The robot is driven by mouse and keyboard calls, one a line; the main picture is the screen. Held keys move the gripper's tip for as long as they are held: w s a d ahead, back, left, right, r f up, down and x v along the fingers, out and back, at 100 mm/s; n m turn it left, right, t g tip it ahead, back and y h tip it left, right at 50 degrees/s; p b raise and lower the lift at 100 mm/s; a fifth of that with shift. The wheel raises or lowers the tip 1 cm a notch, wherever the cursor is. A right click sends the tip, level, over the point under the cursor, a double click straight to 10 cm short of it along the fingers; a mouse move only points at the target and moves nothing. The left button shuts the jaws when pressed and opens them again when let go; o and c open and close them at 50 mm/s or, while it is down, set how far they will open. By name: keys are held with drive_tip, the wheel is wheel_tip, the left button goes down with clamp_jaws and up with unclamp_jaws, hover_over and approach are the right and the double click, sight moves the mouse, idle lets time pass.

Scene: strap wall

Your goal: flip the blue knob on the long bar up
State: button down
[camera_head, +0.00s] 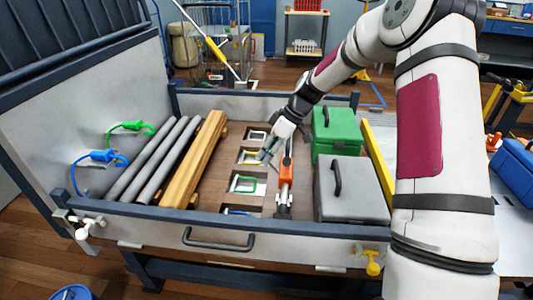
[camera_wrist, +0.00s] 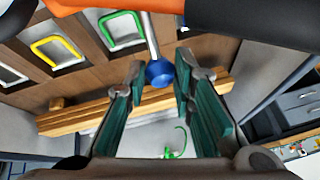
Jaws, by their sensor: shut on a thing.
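The blue knob (camera_wrist: 160,73) sits on the end of a thin metal bar (camera_wrist: 151,36) in the wrist view. The bar runs up past an orange part (camera_wrist: 105,5). My gripper (camera_wrist: 160,80) has its two green-padded fingers on either side of the knob and is shut on it. In the head view my gripper (camera_head: 268,152) reaches down over the workbench beside the orange part (camera_head: 287,168). The knob cannot be made out clearly there.
Wooden beams (camera_head: 197,158) and grey pipes (camera_head: 160,165) lie left of my gripper. A green toolbox (camera_head: 335,133) and a grey toolbox (camera_head: 350,190) stand to its right. Recesses with coloured handles (camera_head: 245,184) line the panel. A raised lid (camera_head: 75,120) stands at left.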

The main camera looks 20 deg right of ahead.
drive_tip(key=c, duration=1.3)
unclamp_jaws()
drive_tip(key=shift+c, duration=0.2)
drive_tip(key=v, duration=1.2)
